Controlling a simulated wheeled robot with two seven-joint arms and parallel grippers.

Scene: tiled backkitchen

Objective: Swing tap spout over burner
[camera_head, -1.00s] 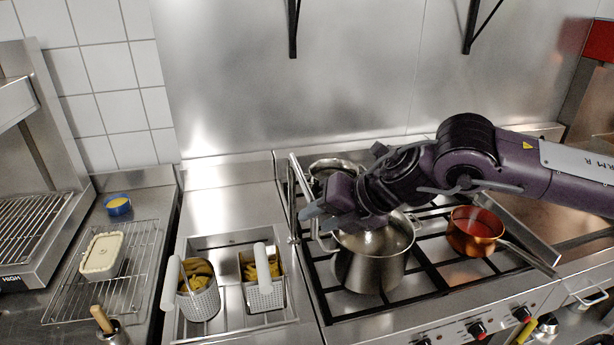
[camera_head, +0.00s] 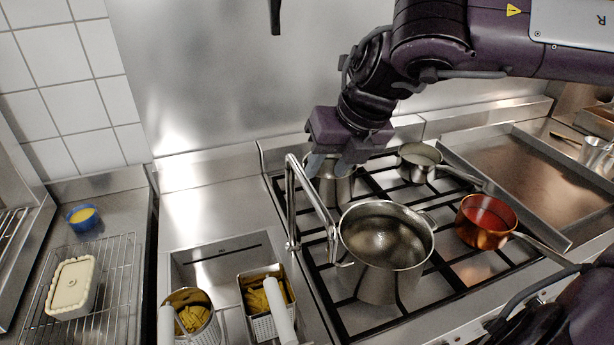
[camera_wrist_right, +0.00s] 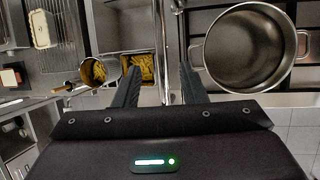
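The chrome tap spout (camera_head: 314,200) shows in the head view. It runs from the top of its upright pipe (camera_head: 291,215) at the stove's left edge toward the front right. Its tip hangs beside the left rim of a large steel pot (camera_head: 380,285) on the front left burner. My right gripper (camera_head: 328,168) is just right of and behind the spout, over a rear pot. In the right wrist view the gripper (camera_wrist_right: 160,72) has its fingers apart, with the spout pipe (camera_wrist_right: 165,45) seen between them. Contact cannot be told. My left gripper is out of view.
A steel pan (camera_head: 419,160) and a copper pan (camera_head: 483,225) stand on the other burners. A flat griddle (camera_head: 530,180) is to the right. Two fry baskets (camera_head: 192,318) stand at the left front. The counter (camera_head: 205,215) left of the stove is bare.

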